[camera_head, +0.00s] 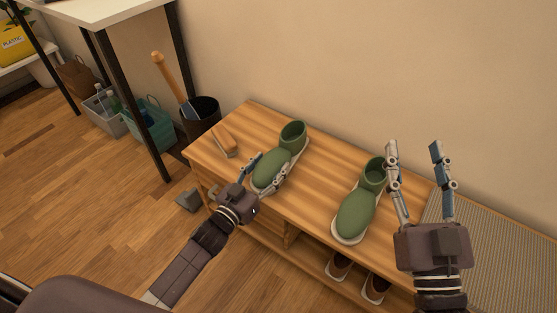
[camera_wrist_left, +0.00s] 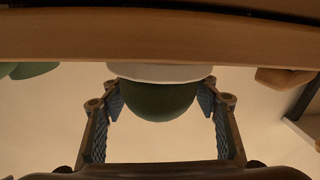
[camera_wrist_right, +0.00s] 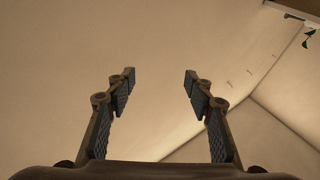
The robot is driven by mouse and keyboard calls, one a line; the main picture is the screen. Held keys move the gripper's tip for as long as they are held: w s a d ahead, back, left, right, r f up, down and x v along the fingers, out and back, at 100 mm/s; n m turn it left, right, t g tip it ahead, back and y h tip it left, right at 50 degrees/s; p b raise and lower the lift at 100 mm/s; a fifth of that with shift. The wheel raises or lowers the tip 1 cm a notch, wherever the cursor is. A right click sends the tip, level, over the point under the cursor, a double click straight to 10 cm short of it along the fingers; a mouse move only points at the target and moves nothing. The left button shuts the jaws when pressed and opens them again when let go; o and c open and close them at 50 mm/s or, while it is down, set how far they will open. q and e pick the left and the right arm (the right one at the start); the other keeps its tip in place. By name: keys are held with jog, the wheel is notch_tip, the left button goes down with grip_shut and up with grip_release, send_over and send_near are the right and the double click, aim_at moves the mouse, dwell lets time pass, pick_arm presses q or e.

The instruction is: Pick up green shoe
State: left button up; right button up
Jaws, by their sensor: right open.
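Two green shoes with pale soles stand on the wooden bench (camera_head: 312,188). My left gripper (camera_head: 267,174) is at the toe of the left green shoe (camera_head: 272,168), low beside the bench's front edge. In the left wrist view, the same shoe's dark green toe (camera_wrist_left: 158,100) and pale sole lie between the two fingers. The pads are close to its sides; I cannot tell whether they press on it.
A wooden brush (camera_head: 224,140) lies at the bench's left end. A dark bin (camera_head: 203,113) with a wooden-handled item stands behind it. Dark shoes (camera_head: 338,265) sit on the lower shelf. A wall runs behind.

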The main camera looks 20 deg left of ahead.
pick_arm(q)
jog(key=c, duration=0.5)
jog(key=shift+r, duration=0.1)
jog(key=shift+c, duration=0.8)
jog(key=shift+r, duration=0.1)
